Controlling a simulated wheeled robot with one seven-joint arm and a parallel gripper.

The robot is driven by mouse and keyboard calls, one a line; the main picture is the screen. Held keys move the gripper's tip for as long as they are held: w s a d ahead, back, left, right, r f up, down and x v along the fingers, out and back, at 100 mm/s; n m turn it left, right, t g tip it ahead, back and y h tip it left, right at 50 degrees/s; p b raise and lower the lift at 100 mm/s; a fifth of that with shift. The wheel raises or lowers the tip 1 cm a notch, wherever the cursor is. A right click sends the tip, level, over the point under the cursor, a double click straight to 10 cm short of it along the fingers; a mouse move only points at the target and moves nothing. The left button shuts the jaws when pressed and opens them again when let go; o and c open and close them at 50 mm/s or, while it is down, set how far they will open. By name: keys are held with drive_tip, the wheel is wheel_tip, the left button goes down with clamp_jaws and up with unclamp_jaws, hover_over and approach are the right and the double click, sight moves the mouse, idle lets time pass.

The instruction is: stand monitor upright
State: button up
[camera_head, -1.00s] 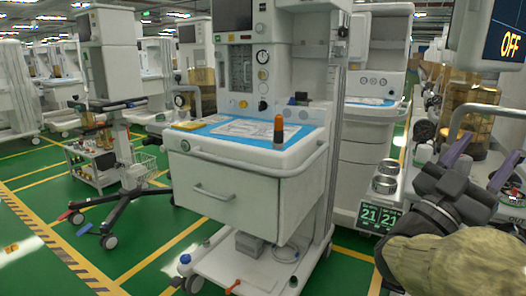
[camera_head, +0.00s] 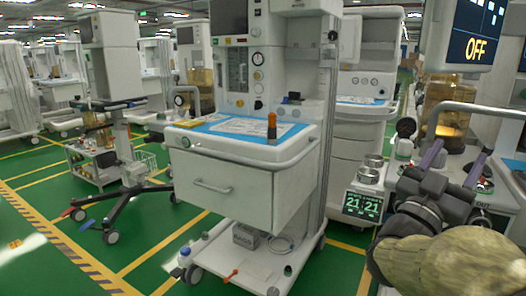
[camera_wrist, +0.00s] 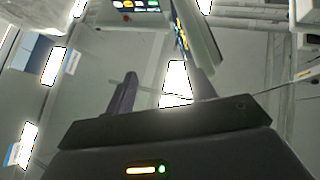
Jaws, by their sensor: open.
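A monitor (camera_head: 476,38) with a dark screen showing "OFF" is at the upper right of the head view, cut off by the top edge. In the wrist view a tilted panel (camera_wrist: 202,42), seen nearly edge-on with coloured marks, stands just beyond the right finger; I cannot tell if it is the same monitor. My gripper (camera_head: 455,162) is at the lower right of the head view, below the monitor and apart from it. Its purple fingers are spread and empty, and they also show in the wrist view (camera_wrist: 165,90).
A white cart (camera_head: 240,190) with a blue top and drawer stands in the middle. A small display (camera_head: 362,205) reading "21 21" and a metal rail (camera_head: 475,112) are near my gripper. A wheeled stand (camera_head: 110,190) is at left. Green floor is open at front left.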

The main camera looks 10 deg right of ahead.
drive_tip(key=w+a+f+n+t+y+p, duration=0.1)
drive_tip(key=w+a+f+n+y+p, duration=0.2)
drive_tip(key=w+a+f+n+y, duration=0.4)
drive_tip(key=w+a+f+n+t+y+p, duration=0.1)
drive_tip(key=w+a+f+n+y+p, duration=0.3)
drive_tip(key=f+y, duration=0.55)
drive_tip(key=s+a+f+n+g+y+p, duration=0.2)
drive_tip(key=s+a+f+g+y+p, duration=0.4)
drive_tip(key=s+a+f+g, duration=0.6)
wheel_tip(320, 180, up, 39)
drive_tip(key=s+p, duration=0.2)
drive_tip(key=p, duration=3.5)
drive_tip(key=shift+d+t, duration=0.25)
drive_tip(key=shift+t, duration=0.05)
